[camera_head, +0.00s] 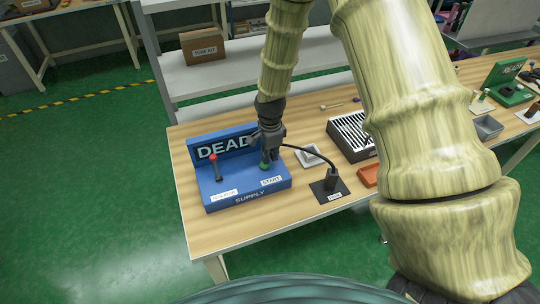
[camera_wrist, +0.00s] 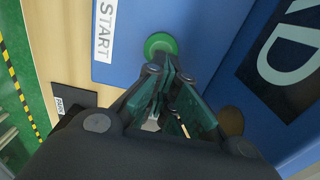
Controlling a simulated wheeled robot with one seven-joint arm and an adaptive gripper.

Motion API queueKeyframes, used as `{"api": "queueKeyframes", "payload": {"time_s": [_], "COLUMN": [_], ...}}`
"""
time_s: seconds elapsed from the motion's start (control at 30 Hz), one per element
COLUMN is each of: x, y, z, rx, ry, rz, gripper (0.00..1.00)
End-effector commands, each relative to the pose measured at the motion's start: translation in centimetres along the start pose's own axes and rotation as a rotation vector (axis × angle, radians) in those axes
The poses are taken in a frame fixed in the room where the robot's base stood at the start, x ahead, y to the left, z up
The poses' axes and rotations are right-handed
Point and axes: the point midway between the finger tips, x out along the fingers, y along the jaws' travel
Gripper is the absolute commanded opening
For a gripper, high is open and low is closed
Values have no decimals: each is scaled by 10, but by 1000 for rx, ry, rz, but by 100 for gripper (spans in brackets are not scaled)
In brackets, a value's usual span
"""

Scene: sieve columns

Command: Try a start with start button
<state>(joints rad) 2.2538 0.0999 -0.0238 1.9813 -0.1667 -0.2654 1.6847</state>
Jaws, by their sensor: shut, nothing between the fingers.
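The blue supply box (camera_head: 238,196) stands at the left end of the table, with a back panel reading DEAD. The green start button (camera_head: 265,165) is on its right side behind the START label, and it also shows in the wrist view (camera_wrist: 160,44). My gripper (camera_head: 270,156) is shut and empty, pointing down at the button. In the wrist view its fingertips (camera_wrist: 167,62) are right at the button's edge. I cannot tell whether they touch it. A red-topped lever (camera_head: 214,165) stands on the box's left side.
A black cable runs to a plug on a dark pad (camera_head: 330,193) right of the box. A small white tray (camera_head: 308,157), a slotted rack (camera_head: 350,138) and an orange tray (camera_head: 368,175) lie further right. The table front (camera_head: 225,230) is clear.

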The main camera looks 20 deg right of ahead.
Motion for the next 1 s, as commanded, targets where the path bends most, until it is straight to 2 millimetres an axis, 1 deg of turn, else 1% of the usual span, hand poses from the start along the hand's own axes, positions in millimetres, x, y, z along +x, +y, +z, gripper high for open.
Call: {"api": "queueKeyframes", "payload": {"time_s": [0.03,0.17,0.27,0.53,0.57,0.63,1.0], "x": [11,5,-6,-43,-47,-48,-90], "y": [9,9,9,6,6,4,3], "z": [-1,0,0,1,1,1,1], "rx": [0,0,0,-1,-2,-2,0], "ry": [1,1,2,2,2,2,2], "rz": [18,17,15,-1,-2,-5,-8], "gripper": [0,0,0,0,0,0,0]}}
